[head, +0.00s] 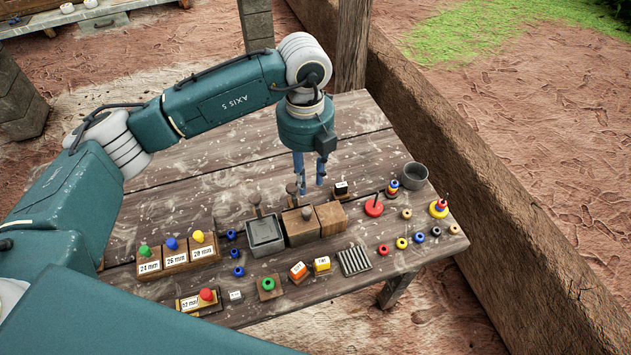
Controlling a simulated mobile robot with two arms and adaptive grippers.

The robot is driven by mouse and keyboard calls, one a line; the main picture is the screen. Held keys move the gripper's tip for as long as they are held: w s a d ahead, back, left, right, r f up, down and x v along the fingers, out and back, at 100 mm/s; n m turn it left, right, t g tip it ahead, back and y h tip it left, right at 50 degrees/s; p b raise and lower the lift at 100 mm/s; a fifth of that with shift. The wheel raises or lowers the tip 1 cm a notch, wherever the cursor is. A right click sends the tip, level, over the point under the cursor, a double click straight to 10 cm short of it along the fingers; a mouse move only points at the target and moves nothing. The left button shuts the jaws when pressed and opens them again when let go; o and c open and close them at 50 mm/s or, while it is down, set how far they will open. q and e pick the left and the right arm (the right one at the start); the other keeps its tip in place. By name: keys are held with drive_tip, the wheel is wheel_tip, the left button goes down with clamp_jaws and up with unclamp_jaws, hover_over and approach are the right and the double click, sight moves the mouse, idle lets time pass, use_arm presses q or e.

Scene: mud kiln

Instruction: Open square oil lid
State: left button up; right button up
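My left gripper (310,180) points straight down over the back middle of the wooden table. Its two blue fingers are apart, with nothing visible between them. Just below and in front of it stands a square wooden box (301,232) with a dark knob on top and a dark upright handle (292,192) at its back. To its left is a square grey metal container (265,239) with a dark upright handle behind it. I cannot tell for certain which one is the square oil container. The fingertips appear close to the box's rear handle; contact cannot be told. My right gripper is not in view.
A small wooden block (331,219) and a black-and-white block (341,189) stand right of the box. Ring pegs (374,207), loose rings and a grey cup (414,175) are farther right. Labelled knob blocks (176,257) stand left. The table's back left is clear.

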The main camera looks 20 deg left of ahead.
sight(306, 210)
use_arm(q)
drive_tip(key=s+f+p, duration=0.1)
drive_tip(key=s+f, duration=0.1)
drive_tip(key=f, duration=0.1)
drive_tip(key=shift+s, duration=0.35)
drive_tip(key=f, duration=0.1)
drive_tip(key=f+p, duration=0.1)
drive_tip(key=f, duration=0.1)
drive_tip(key=shift+w+f, duration=0.25)
drive_tip(key=f+p, duration=0.1)
drive_tip(key=f, duration=0.2)
drive_tip(key=shift+w+f, duration=0.1)
drive_tip(key=shift+w, duration=0.1)
drive_tip(key=shift+f, duration=0.1)
drive_tip(key=c, duration=0.4)
clamp_jaws()
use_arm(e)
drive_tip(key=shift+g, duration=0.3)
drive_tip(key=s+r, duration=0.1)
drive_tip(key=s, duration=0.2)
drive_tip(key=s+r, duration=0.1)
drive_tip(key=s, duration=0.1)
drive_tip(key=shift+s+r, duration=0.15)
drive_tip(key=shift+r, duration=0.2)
